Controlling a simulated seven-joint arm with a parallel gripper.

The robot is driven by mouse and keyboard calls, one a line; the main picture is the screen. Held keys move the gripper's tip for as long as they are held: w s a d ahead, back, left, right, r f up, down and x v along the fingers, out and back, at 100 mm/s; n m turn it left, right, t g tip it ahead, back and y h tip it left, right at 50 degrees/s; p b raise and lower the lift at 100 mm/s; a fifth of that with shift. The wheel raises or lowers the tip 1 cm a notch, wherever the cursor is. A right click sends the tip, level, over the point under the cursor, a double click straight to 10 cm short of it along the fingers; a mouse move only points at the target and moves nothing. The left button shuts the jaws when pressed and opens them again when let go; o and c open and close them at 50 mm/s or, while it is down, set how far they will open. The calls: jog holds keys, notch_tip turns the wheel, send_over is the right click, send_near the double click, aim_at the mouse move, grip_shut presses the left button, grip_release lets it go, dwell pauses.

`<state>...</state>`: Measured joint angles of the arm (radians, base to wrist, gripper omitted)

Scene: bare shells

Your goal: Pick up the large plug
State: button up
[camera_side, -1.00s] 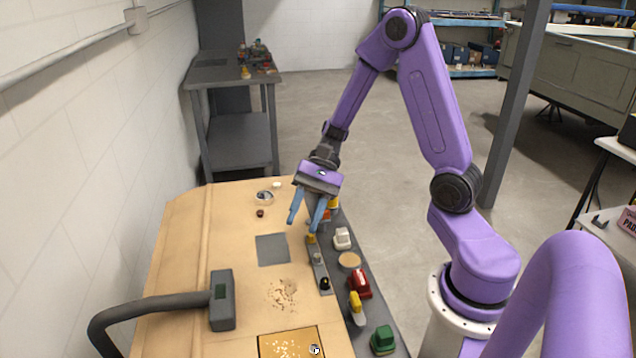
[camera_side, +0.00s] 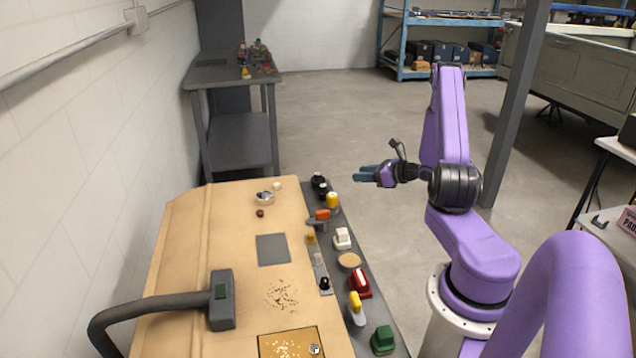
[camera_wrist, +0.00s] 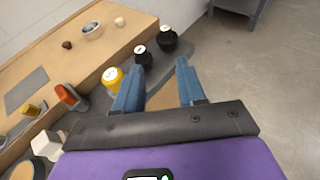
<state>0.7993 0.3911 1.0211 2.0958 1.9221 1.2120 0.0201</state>
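I cannot tell for sure which piece is the large plug. Two black round pieces (camera_side: 319,181) stand at the far end of the grey strip, and they also show in the wrist view (camera_wrist: 168,38). A yellow cylinder with a pale top (camera_side: 333,201) stands just nearer; in the wrist view (camera_wrist: 113,79) it is left of my fingers. An orange piece (camera_side: 321,215) lies nearer still. My gripper (camera_side: 364,173) is raised to the right of the strip, clear of all pieces. In the wrist view my blue fingers (camera_wrist: 158,82) are apart with nothing between them.
A white piece (camera_side: 342,238), a tan disc (camera_side: 349,261), a red piece (camera_side: 360,283), a yellow-handled piece (camera_side: 356,308) and a green piece (camera_side: 382,340) line the strip. The wooden board (camera_side: 200,240) holds a bowl (camera_side: 264,198) and a grey square (camera_side: 272,249). Floor is clear beyond.

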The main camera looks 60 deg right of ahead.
send_near(319, 174)
jog(key=x, duration=0.3)
jog(key=shift+s+a+f, duration=0.1)
jog(key=shift+a+f, duration=0.1)
jog(key=shift+d+x, duration=0.1)
jog(key=shift+x, duration=1.4)
jog(key=shift+d+x, duration=0.15)
jog(key=shift+x, duration=1.35)
jog(key=shift+r, duration=0.2)
grip_shut()
